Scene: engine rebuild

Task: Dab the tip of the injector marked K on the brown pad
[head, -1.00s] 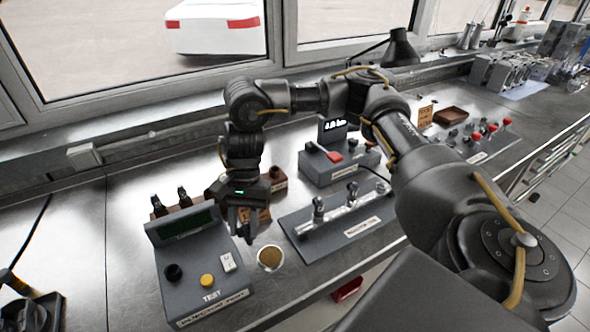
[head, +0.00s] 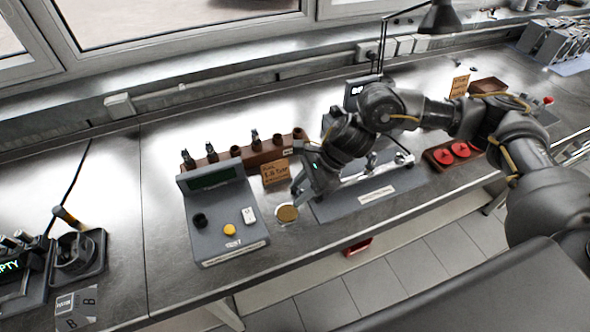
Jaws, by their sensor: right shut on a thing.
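The brown pad (head: 287,214) is a small round disc in a pale rim on the bench, right of the grey tester. My right gripper (head: 298,191) is just above and beside the pad, tilted, reaching in from the right. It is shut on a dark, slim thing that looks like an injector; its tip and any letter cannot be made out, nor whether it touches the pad. A brown rack (head: 268,150) behind holds several upright dark injectors and shows empty holes. Their marks are too small to read. My left gripper is not in view.
The grey tester (head: 225,225) with yellow button stands left of the pad. An orange-brown sign (head: 275,173) stands behind the pad. A grey rail fixture (head: 370,194) lies to the right, partly under my arm. Open bench lies left of the tester.

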